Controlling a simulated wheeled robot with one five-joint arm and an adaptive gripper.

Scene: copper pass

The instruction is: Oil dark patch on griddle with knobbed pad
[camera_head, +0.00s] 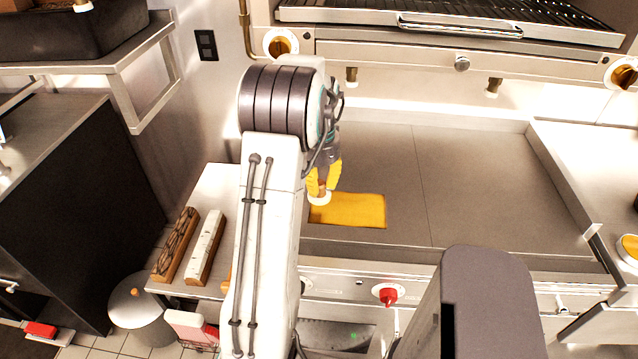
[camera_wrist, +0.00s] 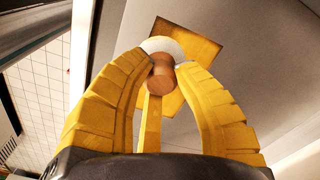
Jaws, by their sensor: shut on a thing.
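My gripper (camera_head: 323,180) has yellow ribbed fingers pointing down over the left part of the grey griddle (camera_head: 470,180). It is shut on the wooden knob (camera_wrist: 160,78) of the knobbed pad. The pad's white round base (camera_head: 319,199) is at the left end of a flat golden-yellow patch (camera_head: 358,211) on the griddle. I see no dark patch; this yellow one is the only marked area. In the wrist view the patch (camera_wrist: 178,38) spreads around and beyond the pad's white base (camera_wrist: 161,46). I cannot tell whether the pad touches the surface.
A grill shelf (camera_head: 460,40) hangs above the griddle's back. A raised wall (camera_head: 563,180) bounds its right side. A red knob (camera_head: 388,295) is on the front panel. A dark-faced block (camera_head: 175,245) and a white-faced block (camera_head: 205,246) lie on the left counter. The griddle's right half is clear.

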